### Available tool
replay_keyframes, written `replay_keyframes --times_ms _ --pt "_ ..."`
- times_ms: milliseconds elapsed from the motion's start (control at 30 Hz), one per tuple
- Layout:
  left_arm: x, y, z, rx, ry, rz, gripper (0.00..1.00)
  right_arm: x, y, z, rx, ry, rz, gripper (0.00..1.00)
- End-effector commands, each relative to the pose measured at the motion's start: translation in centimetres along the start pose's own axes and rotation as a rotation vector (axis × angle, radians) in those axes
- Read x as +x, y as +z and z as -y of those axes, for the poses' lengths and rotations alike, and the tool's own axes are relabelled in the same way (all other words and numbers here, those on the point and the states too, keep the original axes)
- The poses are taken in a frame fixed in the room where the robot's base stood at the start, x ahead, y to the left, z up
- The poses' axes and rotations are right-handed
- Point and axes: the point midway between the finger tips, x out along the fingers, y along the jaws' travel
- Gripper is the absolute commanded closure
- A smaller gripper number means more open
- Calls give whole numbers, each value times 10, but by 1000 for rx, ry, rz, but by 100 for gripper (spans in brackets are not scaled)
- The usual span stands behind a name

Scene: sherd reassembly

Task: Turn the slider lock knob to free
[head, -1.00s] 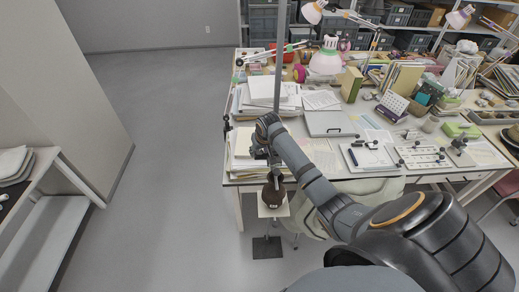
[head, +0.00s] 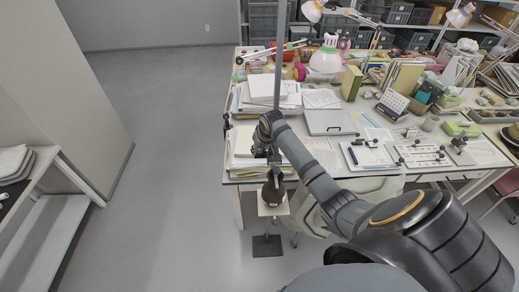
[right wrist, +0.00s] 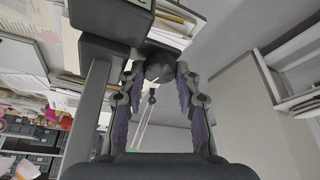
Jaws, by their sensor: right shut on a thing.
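The slider lock knob (right wrist: 158,68) is a dark rounded piece in the right wrist view. It sits between the two purple-padded fingers of my right gripper (right wrist: 157,76), which are shut on it. A dark slider block (right wrist: 108,22) is beside it, on a grey upright post (right wrist: 96,105). In the head view the post (head: 279,75) rises at the left edge of the desk. My right gripper (head: 268,152) is by its lower part there, and the arm hides the knob. The knob's turn position cannot be read. My left gripper is not in view.
A dark brown vessel (head: 272,194) is below the gripper, above a small pale platform (head: 265,211) on a stand with a dark base (head: 267,246). The desk (head: 250,180) holds paper stacks, a closed laptop-like grey case (head: 330,122) and lamps. The floor at left is clear.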

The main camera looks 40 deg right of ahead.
Motion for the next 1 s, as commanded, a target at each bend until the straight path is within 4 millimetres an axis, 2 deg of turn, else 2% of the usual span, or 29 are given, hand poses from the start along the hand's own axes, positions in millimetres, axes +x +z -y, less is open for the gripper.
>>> replay_keyframes --times_ms 100,367,467,567,800,1000 --pt "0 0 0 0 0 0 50 -1 -1 0 0 1 -2 58" --pt "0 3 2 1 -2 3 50 -1 -1 0 0 1 -2 58" --pt "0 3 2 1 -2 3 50 -8 -2 -1 -1 2 -5 58" --pt "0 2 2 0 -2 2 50 -27 -1 -1 -3 3 -5 58" --pt "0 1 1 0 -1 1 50 -86 -2 -1 -3 5 -6 58" --pt "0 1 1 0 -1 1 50 -115 -1 0 -2 3 -4 58"
